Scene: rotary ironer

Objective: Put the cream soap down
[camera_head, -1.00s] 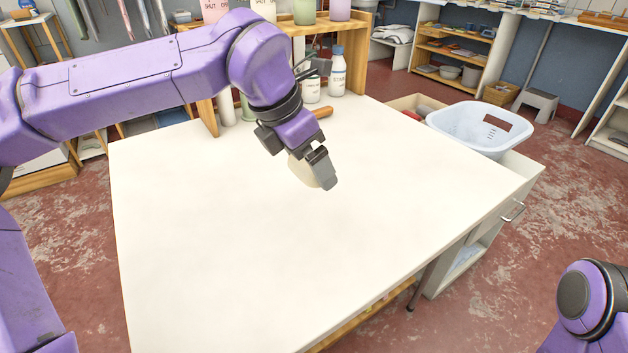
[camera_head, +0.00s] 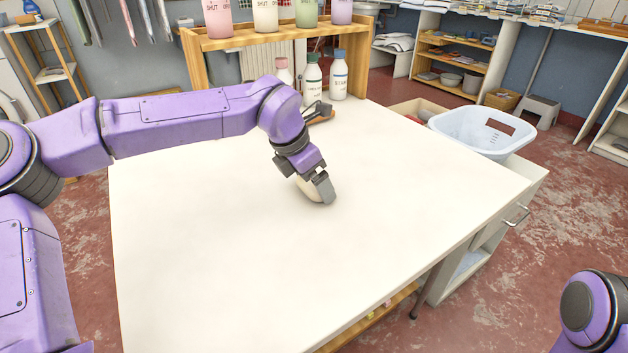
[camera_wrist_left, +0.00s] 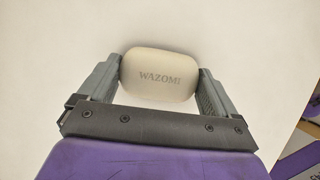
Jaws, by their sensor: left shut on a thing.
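The cream soap (camera_wrist_left: 160,76) is a rounded bar with "WAZOMI" on its face. It sits between the two fingers of my left gripper (camera_wrist_left: 160,88) in the left wrist view, touched on both sides. In the head view my left gripper (camera_head: 316,190) is low at the middle of the white table (camera_head: 220,250), shut on the cream soap (camera_head: 305,188), which is partly hidden by the fingers. The soap is at or very close to the tabletop; I cannot tell if it touches. My right gripper is out of view; only part of that arm shows at lower right.
A wooden rack (camera_head: 190,70) with several bottles stands at the table's back. A dark tool with a wooden handle (camera_head: 320,117) lies near it. A pale blue basket (camera_head: 480,128) is beyond the table's right edge. The table's front and left are clear.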

